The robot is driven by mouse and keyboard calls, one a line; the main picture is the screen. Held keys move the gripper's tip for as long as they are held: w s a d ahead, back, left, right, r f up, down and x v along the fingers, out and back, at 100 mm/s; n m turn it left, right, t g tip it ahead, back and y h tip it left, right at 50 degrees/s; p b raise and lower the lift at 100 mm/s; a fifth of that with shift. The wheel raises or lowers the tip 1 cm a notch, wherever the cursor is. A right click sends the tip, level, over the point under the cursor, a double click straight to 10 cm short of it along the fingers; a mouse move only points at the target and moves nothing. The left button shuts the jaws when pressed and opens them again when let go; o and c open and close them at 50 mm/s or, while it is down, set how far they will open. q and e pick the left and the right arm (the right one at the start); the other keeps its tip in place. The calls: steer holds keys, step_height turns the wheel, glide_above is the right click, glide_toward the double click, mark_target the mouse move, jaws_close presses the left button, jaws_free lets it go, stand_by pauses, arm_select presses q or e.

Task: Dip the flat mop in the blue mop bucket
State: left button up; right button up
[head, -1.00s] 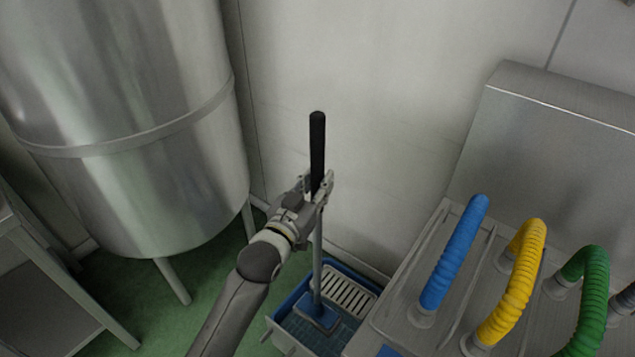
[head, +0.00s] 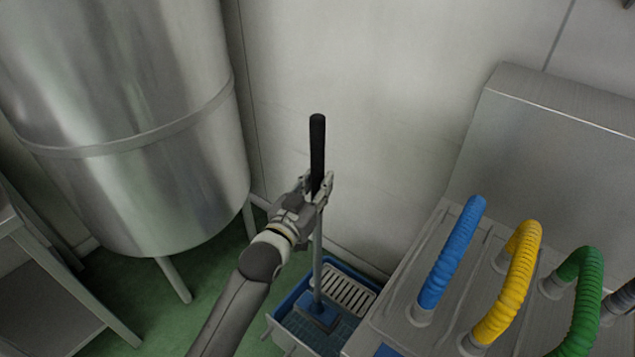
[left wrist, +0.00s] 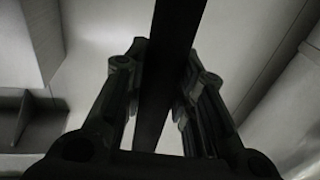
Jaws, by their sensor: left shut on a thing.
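The flat mop (head: 317,262) stands nearly upright, with a black grip on a grey pole and a blue head (head: 317,314) at the bottom. My left gripper (head: 319,188) is shut on the mop's handle at the lower part of the black grip. In the left wrist view the dark handle (left wrist: 168,75) runs between the two fingers. The blue mop bucket (head: 284,305) is on the green floor with a light slatted grate at its back. The mop head shows within the bucket's outline; whether it touches the bottom I cannot tell. My right gripper is not in view.
A large steel tank (head: 130,130) on legs stands at the left. A steel machine (head: 545,170) with blue, yellow and green hoses stands close on the bucket's right. A wall (head: 350,120) is behind. A steel table (head: 45,285) is at the lower left.

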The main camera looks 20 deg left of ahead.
arm_select(q)
steer(key=shift+f+b, duration=0.75)
steer(key=shift+f, duration=0.8)
steer(key=shift+f, duration=0.1)
steer(key=shift+f, duration=0.2)
steer(key=shift+f+b, duration=0.8)
steer(key=shift+f, duration=0.65)
